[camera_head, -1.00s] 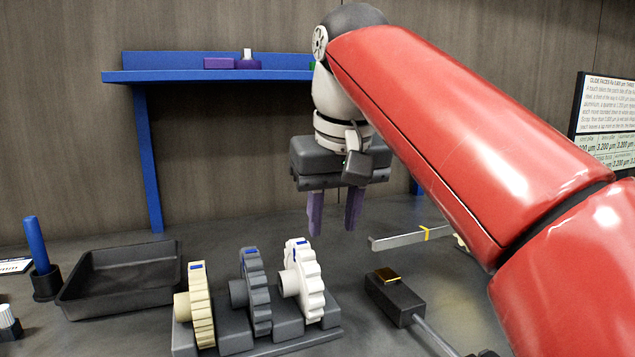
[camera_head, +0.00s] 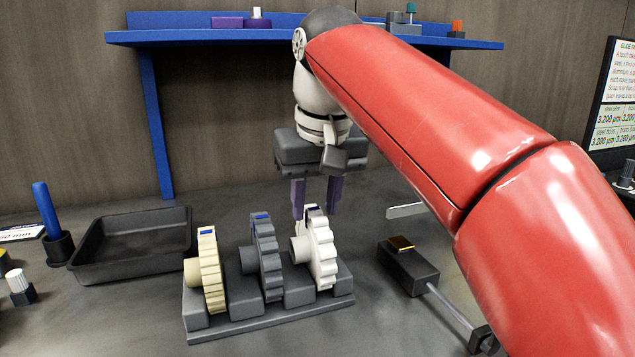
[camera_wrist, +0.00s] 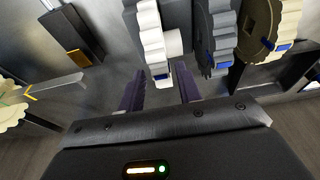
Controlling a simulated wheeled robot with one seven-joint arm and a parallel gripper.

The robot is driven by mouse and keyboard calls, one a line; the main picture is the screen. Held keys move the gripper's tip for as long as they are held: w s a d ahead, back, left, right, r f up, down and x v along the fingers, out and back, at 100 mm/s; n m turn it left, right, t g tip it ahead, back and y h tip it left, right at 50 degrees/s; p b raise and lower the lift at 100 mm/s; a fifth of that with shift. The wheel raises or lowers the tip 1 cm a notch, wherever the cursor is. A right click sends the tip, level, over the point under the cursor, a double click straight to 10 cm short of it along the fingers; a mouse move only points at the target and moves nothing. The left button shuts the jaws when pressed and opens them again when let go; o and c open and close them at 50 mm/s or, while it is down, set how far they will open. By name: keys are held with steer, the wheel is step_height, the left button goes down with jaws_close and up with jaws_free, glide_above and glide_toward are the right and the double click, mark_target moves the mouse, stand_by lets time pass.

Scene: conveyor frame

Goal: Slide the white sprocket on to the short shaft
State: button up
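The white toothed sprocket (camera_head: 323,258), with a hub on its left face, stands upright in the right slot of a grey rack (camera_head: 270,322). My gripper (camera_head: 316,211) points down just above it, with its two purple fingers apart near the sprocket's top edge. In the wrist view the fingertips (camera_wrist: 160,84) are spread, and the white sprocket (camera_wrist: 151,42) lies just beyond the gap between them. The gripper is open and holds nothing. I cannot pick out the short shaft in these views.
A dark grey sprocket (camera_head: 266,262) and a cream sprocket (camera_head: 210,275) share the rack. A black tray (camera_head: 92,267) and a blue peg in a holder (camera_head: 46,205) are at left. A dark block with a gold top (camera_head: 408,268) is at right. A blue shelf (camera_head: 190,39) stands behind.

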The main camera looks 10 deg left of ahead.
steer(key=shift+b+x, duration=0.45)
steer(key=shift+x, duration=0.35)
steer(key=shift+r, duration=0.2)
jaws_close()
steer(key=shift+w+p+v, duration=0.15)
steer(key=shift+p+v, duration=0.5)
steer(key=shift+v, duration=0.1)
steer(key=shift+w+p+v, duration=0.15)
steer(key=shift+p+v, duration=0.5)
steer(key=shift+v, duration=0.1)
steer(key=shift+a+r, duration=0.2)
steer(key=shift+r, duration=1.05)
steer(key=shift+d, duration=0.15)
